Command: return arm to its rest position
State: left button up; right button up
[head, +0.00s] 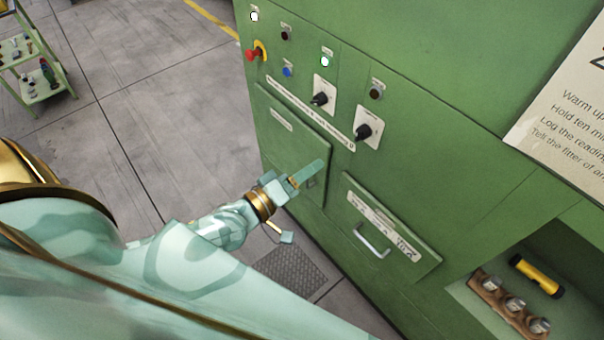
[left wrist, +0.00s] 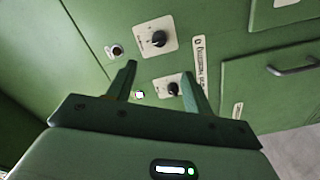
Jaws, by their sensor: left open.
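My left arm reaches in from the left in the head view. Its gripper (head: 300,205) is in front of the left door of the green cabinet (head: 440,50), below the row of knobs and lamps. In the left wrist view the gripper (left wrist: 158,82) shows two spread fingers with nothing between them. Beyond the fingers are two black rotary knobs, an upper one (left wrist: 158,39) and a lower one (left wrist: 173,88), and a lit white-green lamp (left wrist: 139,95). I cannot tell whether the fingers touch the panel. My right gripper does not show.
A drawer with a handle (head: 371,243) is right of the gripper. A red switch (head: 253,55) sits on the cabinet's left edge. An open recess holds a yellow flashlight (head: 537,276) and a brown rack (head: 508,305). A green cart (head: 40,98) stands far left; the floor between is clear.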

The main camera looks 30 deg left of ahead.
pick_arm(q)
jog(key=shift+s+a, duration=0.2)
jog(key=shift+s, duration=0.35)
